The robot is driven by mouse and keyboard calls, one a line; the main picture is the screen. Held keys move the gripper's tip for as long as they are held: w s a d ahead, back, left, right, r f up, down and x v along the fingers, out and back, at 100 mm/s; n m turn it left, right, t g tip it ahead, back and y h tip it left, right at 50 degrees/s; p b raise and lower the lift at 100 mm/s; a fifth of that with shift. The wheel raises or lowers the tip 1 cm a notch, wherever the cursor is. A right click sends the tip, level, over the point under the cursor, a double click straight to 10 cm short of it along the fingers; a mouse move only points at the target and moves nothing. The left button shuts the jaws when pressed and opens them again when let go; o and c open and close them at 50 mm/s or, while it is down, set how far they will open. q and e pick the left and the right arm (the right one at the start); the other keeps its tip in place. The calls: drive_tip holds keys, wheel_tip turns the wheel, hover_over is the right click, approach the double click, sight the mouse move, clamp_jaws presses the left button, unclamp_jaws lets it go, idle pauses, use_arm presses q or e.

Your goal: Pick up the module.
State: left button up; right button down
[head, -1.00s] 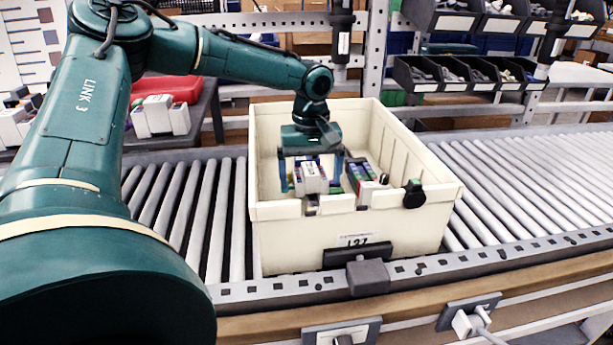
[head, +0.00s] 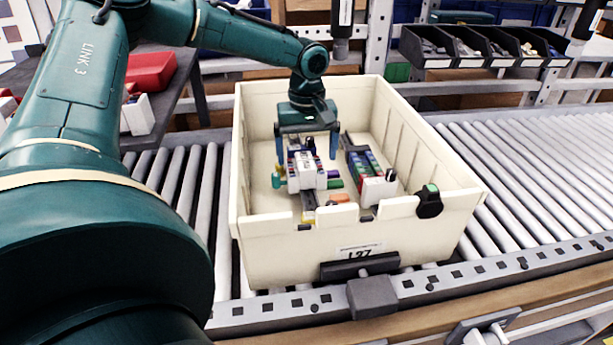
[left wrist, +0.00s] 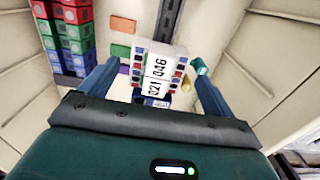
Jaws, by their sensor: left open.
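A white and grey module (head: 307,172) with small coloured parts lies in a cream bin (head: 340,235). In the left wrist view the module (left wrist: 158,70) has a white top marked 021 and 046. My left gripper (head: 307,153) is inside the bin, pointing down, open above and around the module's far part. In the left wrist view the blue fingers of my left gripper (left wrist: 157,78) stand on either side of the module, with gaps between. Whether the fingertips touch it is not clear. My right gripper is not in view.
A second row of coloured modules (head: 365,165) lies to the right in the bin, beside a dark rail. Small loose pieces, one orange (head: 340,198), lie near them. The bin walls surround my gripper. The bin stands on a roller conveyor (head: 530,170); black parts trays (head: 480,45) are behind.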

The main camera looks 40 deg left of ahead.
sight(306, 165)
use_arm(q)
wheel_tip(306, 165, down, 4)
drive_tip(key=shift+f, duration=0.1)
drive_tip(key=shift+a+f, duration=0.1)
drive_tip(key=shift+w, duration=0.1)
drive_tip(key=c, duration=1.1)
drive_tip(key=shift+o, duration=0.2)
drive_tip(key=shift+r, duration=0.25)
drive_tip(key=shift+r, duration=0.55)
drive_tip(key=d+b, duration=0.1)
drive_tip(key=d, duration=0.7)
wheel_tip(306, 165, up, 16)
drive_tip(key=p, duration=0.5)
drive_tip(key=shift+s+r, duration=0.15)
drive_tip(key=shift+s, duration=0.3)
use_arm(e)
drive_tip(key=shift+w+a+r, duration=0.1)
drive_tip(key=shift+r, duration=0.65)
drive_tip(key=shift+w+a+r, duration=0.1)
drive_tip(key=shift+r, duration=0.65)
